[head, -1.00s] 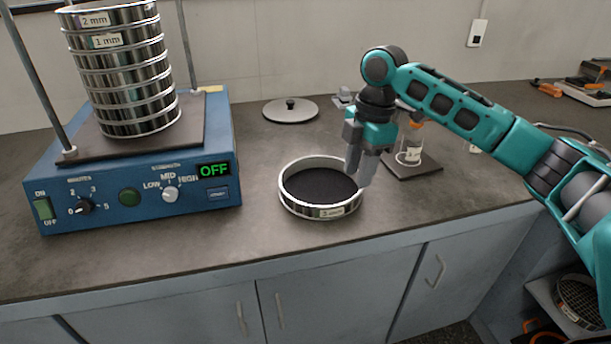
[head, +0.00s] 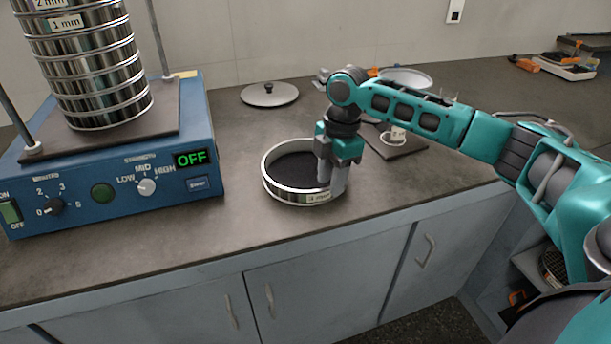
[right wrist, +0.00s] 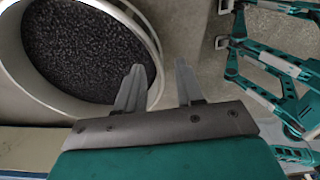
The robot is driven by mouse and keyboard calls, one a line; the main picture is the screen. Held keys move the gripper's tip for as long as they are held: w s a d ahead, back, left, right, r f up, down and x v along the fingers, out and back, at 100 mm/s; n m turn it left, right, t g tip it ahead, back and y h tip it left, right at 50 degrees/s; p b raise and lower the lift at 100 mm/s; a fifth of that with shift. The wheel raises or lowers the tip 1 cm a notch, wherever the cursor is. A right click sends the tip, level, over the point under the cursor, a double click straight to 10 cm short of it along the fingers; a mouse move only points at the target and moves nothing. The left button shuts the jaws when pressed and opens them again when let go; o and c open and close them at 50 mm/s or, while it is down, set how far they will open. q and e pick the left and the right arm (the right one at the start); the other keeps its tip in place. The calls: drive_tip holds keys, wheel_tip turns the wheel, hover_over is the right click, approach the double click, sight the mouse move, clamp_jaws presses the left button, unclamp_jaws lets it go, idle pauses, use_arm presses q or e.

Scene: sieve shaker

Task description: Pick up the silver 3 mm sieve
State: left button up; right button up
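The silver 3 mm sieve (head: 284,191) is a round, shallow metal ring with dark grains inside and a "3 mm" label on its front. It stands flat on the dark counter. My right gripper (head: 331,183) points down at the sieve's right rim. In the right wrist view its fingers (right wrist: 160,72) are apart, one over the inside of the sieve (right wrist: 157,58) and the other outside, with the rim between them. I see a gap beside the wall; whether a finger touches it I cannot tell. My left gripper is not in view.
The blue shaker (head: 120,190) with a stack of sieves (head: 90,70) stands left, its display reading OFF. A round lid (head: 269,94) lies behind the sieve. The counter's front edge is close.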

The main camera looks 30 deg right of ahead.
drive_tip(key=shift+a+f, duration=0.2)
drive_tip(key=shift+f, duration=1.25)
drive_tip(key=shift+c, duration=0.4)
clamp_jaws()
drive_tip(key=shift+w+r, duration=0.1)
